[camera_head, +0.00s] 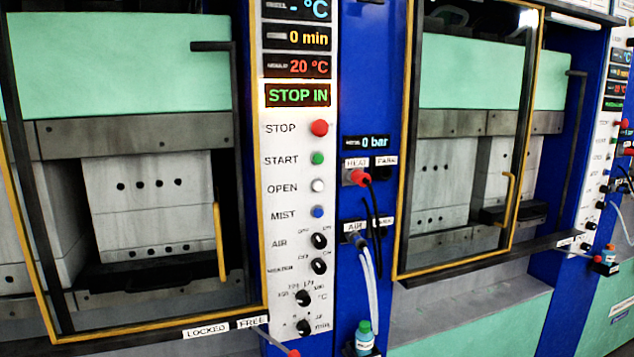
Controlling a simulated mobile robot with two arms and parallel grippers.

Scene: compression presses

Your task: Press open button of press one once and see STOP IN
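The control panel (293,225) of the nearer press stands left of centre. Its green display (297,95) reads STOP IN. Below it are the red STOP button (319,128), the green START button (318,158), the white OPEN button (318,186) and the blue MIST button (318,212). The press (120,150) left of the panel sits behind a yellow-framed door (220,243). Neither of my grippers is in view.
Displays above STOP IN show 0 min (297,38) and 20 °C (297,66). Hoses (372,270) hang right of the panel by a 0 bar display (366,142). A small green-capped bottle (364,340) stands below. A second press (470,150) is at right.

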